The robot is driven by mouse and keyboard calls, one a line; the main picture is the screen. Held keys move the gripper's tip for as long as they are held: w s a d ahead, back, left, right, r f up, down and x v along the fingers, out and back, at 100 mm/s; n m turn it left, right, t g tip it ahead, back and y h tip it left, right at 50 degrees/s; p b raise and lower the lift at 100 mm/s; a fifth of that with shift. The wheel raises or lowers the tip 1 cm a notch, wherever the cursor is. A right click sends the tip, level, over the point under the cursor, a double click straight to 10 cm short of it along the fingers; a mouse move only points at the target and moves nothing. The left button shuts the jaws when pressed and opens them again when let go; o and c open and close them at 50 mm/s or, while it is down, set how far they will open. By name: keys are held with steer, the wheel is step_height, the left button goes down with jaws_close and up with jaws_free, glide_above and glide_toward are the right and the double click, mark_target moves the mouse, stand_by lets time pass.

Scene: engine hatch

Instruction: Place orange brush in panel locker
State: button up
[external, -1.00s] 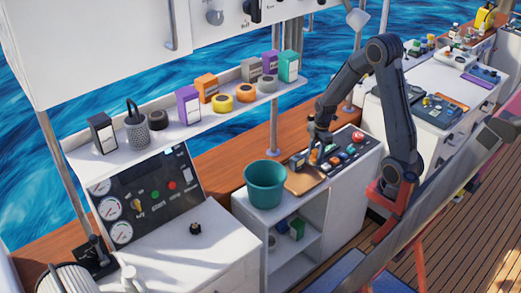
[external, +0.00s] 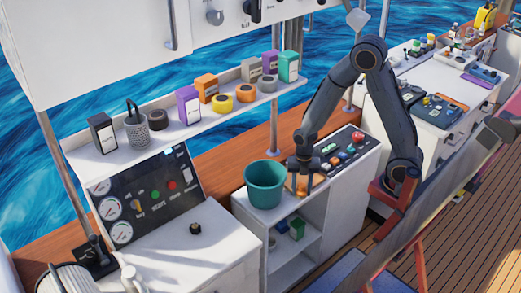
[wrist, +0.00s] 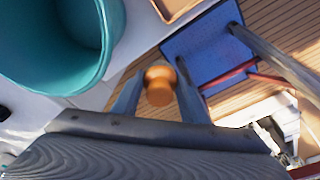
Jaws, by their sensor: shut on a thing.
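My gripper (external: 304,188) is shut on the orange brush (wrist: 159,86). In the wrist view its round orange end shows between the two fingers (wrist: 158,95); the rest of it is hidden. In the external view the gripper points down just right of the teal bucket, over the brown tray. The panel with gauges and buttons (external: 152,192) stands at the left, behind a white cabinet (external: 190,240) with a small black knob on its top. I cannot tell for sure which compartment is the panel locker, or see inside this cabinet.
The teal bucket (external: 265,184) stands close left of my gripper and fills the wrist view's upper left. An open-shelved cabinet (external: 282,262) below holds a green box (external: 297,229). A shelf with boxes and tape rolls (external: 190,124) hangs above the panel. The white cabinet top is mostly clear.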

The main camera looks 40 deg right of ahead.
steer(key=w+a+m+b, duration=0.1)
steer(key=w+a, duration=0.2)
steer(key=a, duration=1)
steer(key=w+a+r+m+b, duration=0.1)
steer(key=w+a, duration=0.3)
steer(key=a, duration=0.9)
steer(key=w+a+r+m+b, duration=0.1)
steer(key=w+a, duration=0.3)
steer(key=a, duration=0.9)
steer(key=shift+w+a+b, duration=0.25)
steer(key=shift+a+b, duration=0.1)
steer(key=shift+b, duration=0.2)
steer(key=a+r+m+b, duration=0.2)
steer(key=a+m, duration=0.2)
steer(key=a, duration=0.7)
step_height(320, 180, up, 3)
steer(key=m+t+b, duration=0.1)
steer(key=m+b, duration=0.1)
steer(key=m, duration=0.2)
glide_above(169, 267)
steer(key=shift+s+d+f+p, duration=0.15)
steer(key=shift+f+p, duration=0.25)
steer(key=shift+f, duration=2)
steer(key=shift+w+d+f+p, duration=0.1)
steer(key=shift+f+p, duration=0.3)
steer(key=shift+f, duration=2)
steer(key=shift+f, duration=0.1)
steer(key=o, duration=1.1)
